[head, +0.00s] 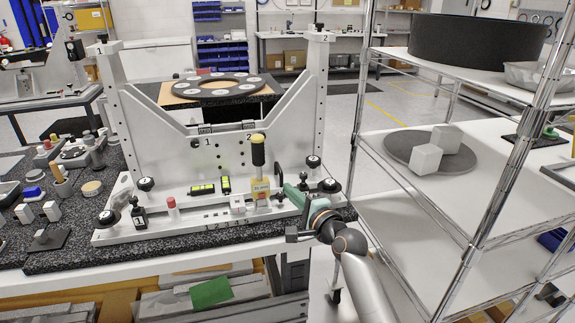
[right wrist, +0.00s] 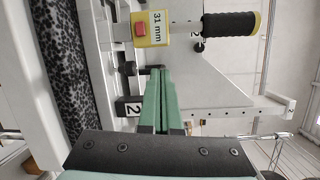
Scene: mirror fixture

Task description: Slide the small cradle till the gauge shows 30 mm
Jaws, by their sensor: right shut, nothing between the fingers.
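The yellow gauge block (head: 261,188) stands on the front ledge of the white mirror fixture (head: 215,145), under an upright black handle (head: 258,151). In the right wrist view the gauge (right wrist: 151,41) reads 31 mm and has a red button. The black handle (right wrist: 231,25) is beside it there. I cannot tell which part is the small cradle itself. My right gripper (head: 289,190) is to the right of the gauge; its green fingers (right wrist: 157,73) are shut and empty, with their tips close to the gauge. Contact is unclear. My left gripper is not in view.
Black knobs (head: 331,185) and a dark clamp (head: 139,214) stand along the fixture's base. A red-topped peg (head: 172,206) is at the left. Loose parts lie on the speckled bench at far left. A wire shelf (head: 435,200) stands at the right.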

